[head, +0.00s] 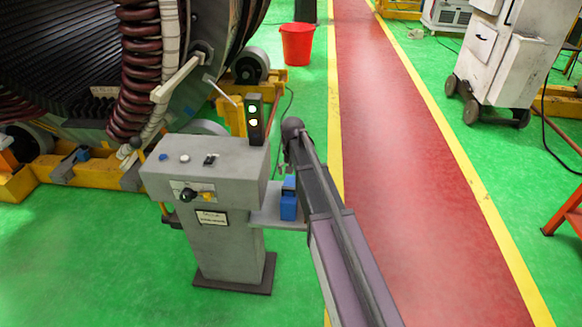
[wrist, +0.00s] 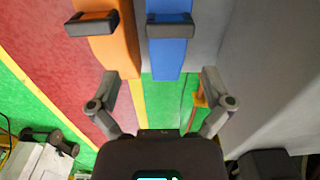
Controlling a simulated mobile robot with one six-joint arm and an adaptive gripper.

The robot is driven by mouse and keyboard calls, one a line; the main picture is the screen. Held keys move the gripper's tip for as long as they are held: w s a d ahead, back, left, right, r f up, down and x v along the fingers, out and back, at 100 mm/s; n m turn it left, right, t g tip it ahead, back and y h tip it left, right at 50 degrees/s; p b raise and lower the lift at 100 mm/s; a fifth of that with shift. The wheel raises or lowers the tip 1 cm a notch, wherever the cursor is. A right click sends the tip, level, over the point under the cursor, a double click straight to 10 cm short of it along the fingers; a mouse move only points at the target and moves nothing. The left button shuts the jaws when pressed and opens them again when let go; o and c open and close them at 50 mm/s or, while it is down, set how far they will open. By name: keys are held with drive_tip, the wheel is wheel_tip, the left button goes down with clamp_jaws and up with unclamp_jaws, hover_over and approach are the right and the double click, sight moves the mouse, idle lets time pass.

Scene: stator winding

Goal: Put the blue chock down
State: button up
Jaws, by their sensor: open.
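The blue chock (head: 289,198) stands on the small grey side shelf (head: 262,216) of the control pedestal, just below the end of my arm. In the wrist view the blue chock (wrist: 168,48) has a dark grip bar on its face and lies ahead of the fingers, with its near end about level with the gap between them. My gripper (wrist: 159,77) is open, its two fingers spread wide, with nothing held. In the head view my arm hides most of the gripper.
An orange chock (wrist: 112,45) with a similar bar stands left of the blue one in the wrist view. The red walkway (head: 405,160) is clear.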

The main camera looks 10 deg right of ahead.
drive_tip(key=s+n, duration=0.3)
drive_tip(key=s, duration=2)
drive_tip(key=shift+s+a, duration=0.35)
drive_tip(key=shift+a, duration=0.1)
drive_tip(key=c, duration=0.6)
